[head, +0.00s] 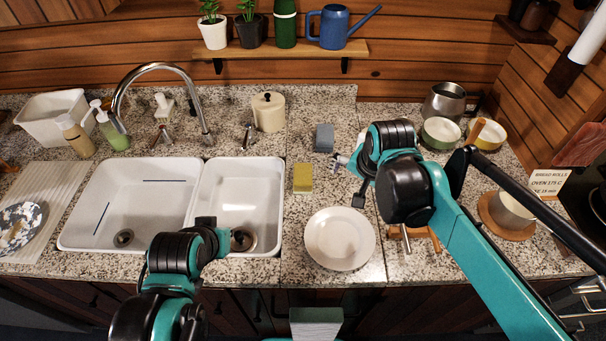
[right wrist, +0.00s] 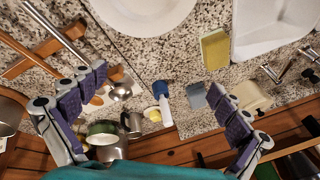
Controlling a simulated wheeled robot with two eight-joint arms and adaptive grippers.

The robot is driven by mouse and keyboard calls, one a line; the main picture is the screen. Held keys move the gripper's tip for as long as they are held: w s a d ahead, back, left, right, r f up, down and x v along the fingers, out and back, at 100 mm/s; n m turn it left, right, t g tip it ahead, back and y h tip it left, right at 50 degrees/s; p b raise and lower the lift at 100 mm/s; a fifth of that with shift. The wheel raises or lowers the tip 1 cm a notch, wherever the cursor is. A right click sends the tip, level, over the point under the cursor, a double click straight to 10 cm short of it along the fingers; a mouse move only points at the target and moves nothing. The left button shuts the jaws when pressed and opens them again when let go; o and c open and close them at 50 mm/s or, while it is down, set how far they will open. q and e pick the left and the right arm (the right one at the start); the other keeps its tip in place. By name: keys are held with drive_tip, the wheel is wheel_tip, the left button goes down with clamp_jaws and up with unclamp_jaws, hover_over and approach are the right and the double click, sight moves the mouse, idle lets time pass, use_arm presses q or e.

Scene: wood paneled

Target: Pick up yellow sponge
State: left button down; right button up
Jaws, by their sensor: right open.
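The yellow sponge (head: 302,178) lies on the granite counter just right of the sink. It also shows in the right wrist view (right wrist: 215,48), near the top, beyond one fingertip. My right gripper (head: 349,178) is over the counter to the right of the sponge, apart from it. Its two fingers stand wide apart with nothing between them, as the right wrist view (right wrist: 158,82) shows. My left arm reaches in over the front of the sink; its fingers are mostly hidden behind its own links.
A white plate (head: 340,239) lies in front of the sponge. A grey block (head: 324,138) sits behind it. The double sink (head: 180,205) is to the left. A blue and white object (right wrist: 165,100) stands below my right gripper in the wrist view. Bowls (head: 441,133) stand back right.

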drive_tip(key=w+a+f+m+g+p, duration=0.25)
drive_tip(key=w+a+m, duration=0.4)
drive_tip(key=w, duration=0.45)
drive_tip(key=m+g+p, duration=0.1)
drive_tip(key=m+g, duration=0.1)
drive_tip(key=m, duration=0.3)
hover_over(303, 173)
drive_tip(key=shift+n, duration=0.25)
drive_tip(key=f, duration=0.5)
drive_tip(key=shift+w+d+f, duration=0.15)
drive_tip(key=shift+d+f, duration=0.15)
drive_tip(key=shift+f, duration=0.1)
drive_tip(key=f, duration=0.2)
drive_tip(key=f+b, duration=0.1)
drive_tip(key=f, duration=0.5)
drive_tip(key=shift+a+b, duration=0.3)
drive_tip(key=shift+b, duration=0.1)
drive_tip(key=shift+s+r, duration=0.1)
drive_tip(key=shift+s, duration=0.1)
drive_tip(key=c, duration=1)
